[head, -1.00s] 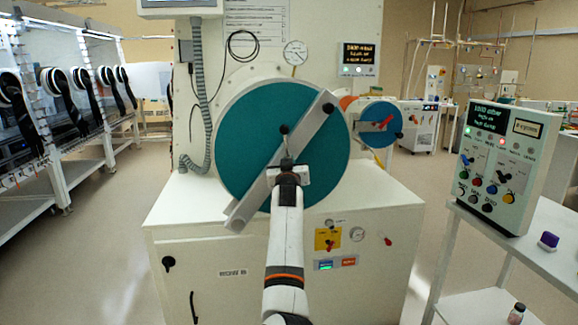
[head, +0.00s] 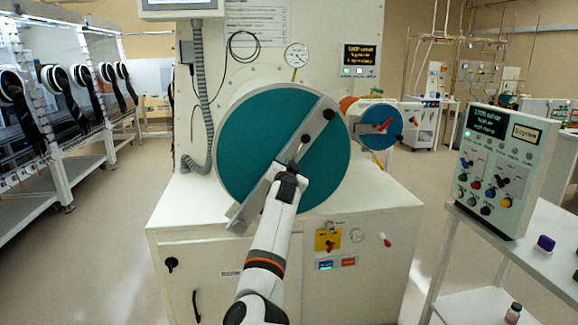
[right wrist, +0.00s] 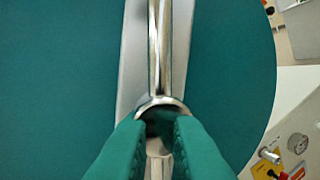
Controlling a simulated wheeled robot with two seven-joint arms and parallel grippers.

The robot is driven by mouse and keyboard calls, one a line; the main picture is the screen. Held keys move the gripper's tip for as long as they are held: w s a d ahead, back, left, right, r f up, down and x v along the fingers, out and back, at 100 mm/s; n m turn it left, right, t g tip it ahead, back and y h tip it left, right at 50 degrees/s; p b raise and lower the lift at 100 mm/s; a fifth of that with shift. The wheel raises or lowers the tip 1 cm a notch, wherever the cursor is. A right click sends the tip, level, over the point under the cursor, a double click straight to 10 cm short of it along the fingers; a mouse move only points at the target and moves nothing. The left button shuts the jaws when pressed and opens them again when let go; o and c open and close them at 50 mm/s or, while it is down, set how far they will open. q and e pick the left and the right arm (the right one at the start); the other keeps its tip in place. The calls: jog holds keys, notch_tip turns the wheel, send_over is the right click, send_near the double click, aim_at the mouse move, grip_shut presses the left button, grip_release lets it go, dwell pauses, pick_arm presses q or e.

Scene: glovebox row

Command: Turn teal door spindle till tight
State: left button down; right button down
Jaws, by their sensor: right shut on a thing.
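The big round teal door (head: 245,150) closes the side chamber, with a grey bar (head: 262,185) lying slantwise across it. The spindle's metal handle (head: 297,156) sits at the door's middle, with a dark knob (head: 305,138) on its upper end, tilted to the right. My right gripper (head: 290,172) is at the spindle, shut on its handle. In the right wrist view, the teal fingers (right wrist: 160,140) sit either side of the metal rod (right wrist: 160,45), just at its round collar (right wrist: 160,106). The rod's lower part is partly hidden between the fingers. My left gripper is not in view.
A smaller blue door (head: 378,127) with a red handle is behind on the right. A control panel (head: 500,165) stands on a white side table at right. Yellow and lit switches (head: 328,240) are on the cabinet front below. The floor at left is clear.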

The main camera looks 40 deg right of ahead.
dwell(0.4)
jog(key=c, duration=1.5)
grip_release()
jog(key=shift+c, duration=0.2)
jog(key=b+v, duration=0.1)
jog(key=v, duration=1.1)
